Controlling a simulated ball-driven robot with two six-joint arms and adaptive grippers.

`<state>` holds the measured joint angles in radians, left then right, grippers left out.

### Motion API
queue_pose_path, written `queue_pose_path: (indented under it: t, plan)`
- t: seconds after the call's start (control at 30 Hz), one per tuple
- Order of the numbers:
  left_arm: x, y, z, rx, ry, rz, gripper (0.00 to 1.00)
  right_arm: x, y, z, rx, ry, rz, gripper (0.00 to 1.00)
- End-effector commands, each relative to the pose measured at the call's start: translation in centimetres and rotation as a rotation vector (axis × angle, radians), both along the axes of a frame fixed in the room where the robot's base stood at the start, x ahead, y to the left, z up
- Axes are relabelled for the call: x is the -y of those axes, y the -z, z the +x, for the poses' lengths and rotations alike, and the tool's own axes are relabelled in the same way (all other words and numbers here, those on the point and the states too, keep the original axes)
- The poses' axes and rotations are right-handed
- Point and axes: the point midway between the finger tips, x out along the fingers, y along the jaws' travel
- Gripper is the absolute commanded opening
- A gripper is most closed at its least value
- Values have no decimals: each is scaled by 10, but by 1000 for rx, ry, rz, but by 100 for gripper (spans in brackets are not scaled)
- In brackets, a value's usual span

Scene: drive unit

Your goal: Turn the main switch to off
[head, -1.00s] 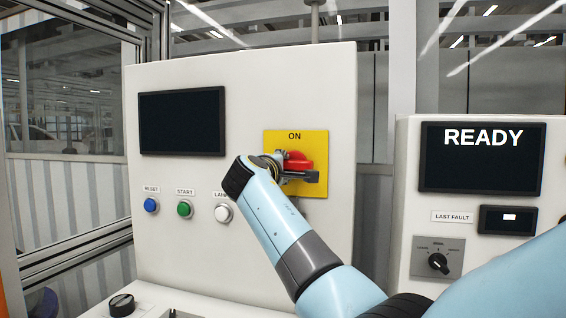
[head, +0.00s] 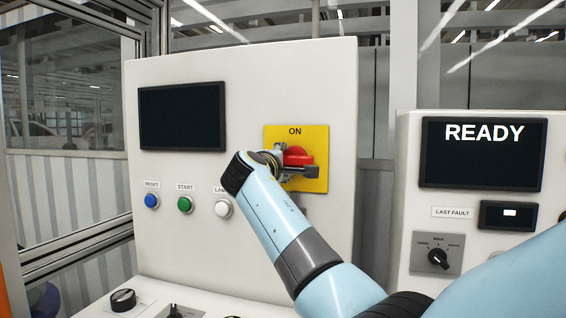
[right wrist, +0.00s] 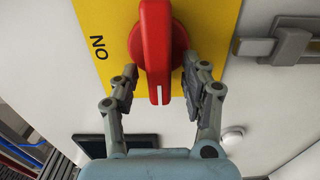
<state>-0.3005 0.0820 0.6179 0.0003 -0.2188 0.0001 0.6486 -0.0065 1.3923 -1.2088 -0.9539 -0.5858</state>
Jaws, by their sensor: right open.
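The main switch is a red rotary handle (head: 298,157) on a yellow plate (head: 316,142) marked "ON", on the white panel. In the right wrist view the red handle (right wrist: 158,60) is large, with a white line near its end, and the "ON" lettering lies to its left. My right gripper (right wrist: 164,84) is open, with one finger on each side of the handle and gaps visible between. In the head view my right gripper (head: 299,162) is partly hidden by its own wrist. My left gripper does not show.
Reset (head: 152,201), start (head: 185,205) and lamp (head: 223,209) buttons sit left of my arm, below a dark screen (head: 182,117). A right-hand cabinet has a "READY" display (head: 482,155) and a mode knob (head: 438,258). A metal latch (right wrist: 285,45) is near the plate.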

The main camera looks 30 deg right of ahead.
Motion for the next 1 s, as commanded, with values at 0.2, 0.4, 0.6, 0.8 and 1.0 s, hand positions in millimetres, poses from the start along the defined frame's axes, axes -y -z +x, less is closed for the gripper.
queue_pose_path:
  t: [0.2, 0.4, 0.6, 0.8, 1.0]
  plan:
    - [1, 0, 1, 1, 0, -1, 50, -29, 2, -23, 0, -3, 5, 46]
    - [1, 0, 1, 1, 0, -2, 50, -50, 1, -41, -1, -1, 3, 46]
    - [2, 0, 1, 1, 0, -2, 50, -54, 1, -46, -2, 0, 1, 46]
    - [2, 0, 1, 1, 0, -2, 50, -54, 1, -46, -1, 0, 0, 46]
    - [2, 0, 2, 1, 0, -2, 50, -54, 1, -46, -1, 0, 0, 46]
